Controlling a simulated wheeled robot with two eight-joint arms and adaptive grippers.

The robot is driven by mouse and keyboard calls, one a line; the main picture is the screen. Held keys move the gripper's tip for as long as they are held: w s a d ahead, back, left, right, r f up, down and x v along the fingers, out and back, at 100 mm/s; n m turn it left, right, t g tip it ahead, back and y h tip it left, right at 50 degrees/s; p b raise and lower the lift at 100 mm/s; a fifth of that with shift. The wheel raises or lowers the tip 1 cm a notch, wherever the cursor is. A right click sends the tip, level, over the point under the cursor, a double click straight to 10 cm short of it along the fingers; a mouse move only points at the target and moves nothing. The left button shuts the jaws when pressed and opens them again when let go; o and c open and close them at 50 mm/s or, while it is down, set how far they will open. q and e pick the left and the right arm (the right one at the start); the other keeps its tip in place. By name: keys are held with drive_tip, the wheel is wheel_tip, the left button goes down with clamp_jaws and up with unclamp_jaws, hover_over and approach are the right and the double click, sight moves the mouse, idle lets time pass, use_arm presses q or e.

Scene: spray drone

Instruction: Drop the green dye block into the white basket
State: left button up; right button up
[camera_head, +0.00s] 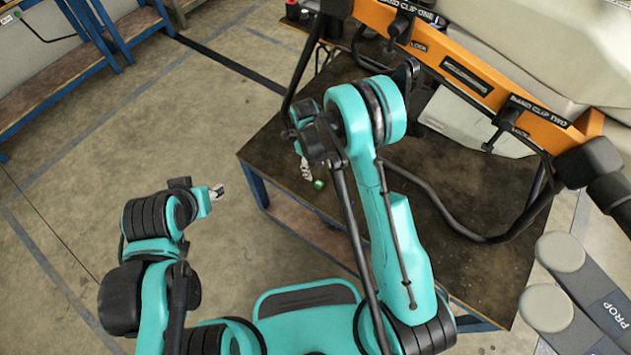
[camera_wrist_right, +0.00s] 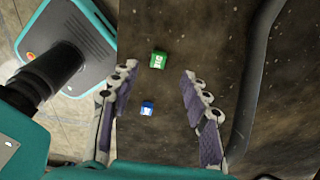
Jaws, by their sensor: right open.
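The green dye block (camera_head: 318,184) lies on the dark brown table near its left edge. In the right wrist view the green block (camera_wrist_right: 158,60) lies beyond a blue block (camera_wrist_right: 147,108), both on the tabletop. My right gripper (camera_head: 306,170) is over the table beside the green block. In its wrist view its two fingers (camera_wrist_right: 159,72) are spread apart with nothing held, and the green block shows near the gap between the tips. My left gripper (camera_head: 217,192) is off the table to the left, over the floor; its jaws are too small to judge. I cannot identify a white basket.
The drone's orange frame (camera_head: 455,70) and black bent legs (camera_head: 440,215) stand over the right of the table (camera_head: 475,275). A pale panel (camera_head: 455,115) sits beneath the frame. Blue-framed benches (camera_head: 70,75) stand at upper left. Floor left of the table is clear.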

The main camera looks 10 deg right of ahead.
sight(319, 183)
drive_tip(key=f, duration=0.1)
drive_tip(key=f+b, duration=0.1)
drive_tip(key=f, duration=0.1)
drive_tip(key=shift+s+d, duration=0.15)
drive_tip(key=shift+s, duration=0.05)
drive_tip(key=f, duration=0.1)
drive_tip(key=f+b, duration=0.1)
drive_tip(key=f, duration=0.1)
drive_tip(key=s+d+f+b, duration=0.1)
drive_tip(key=shift+f, duration=0.35)
drive_tip(key=shift+r, duration=0.1)
drive_tip(key=c, duration=0.9)
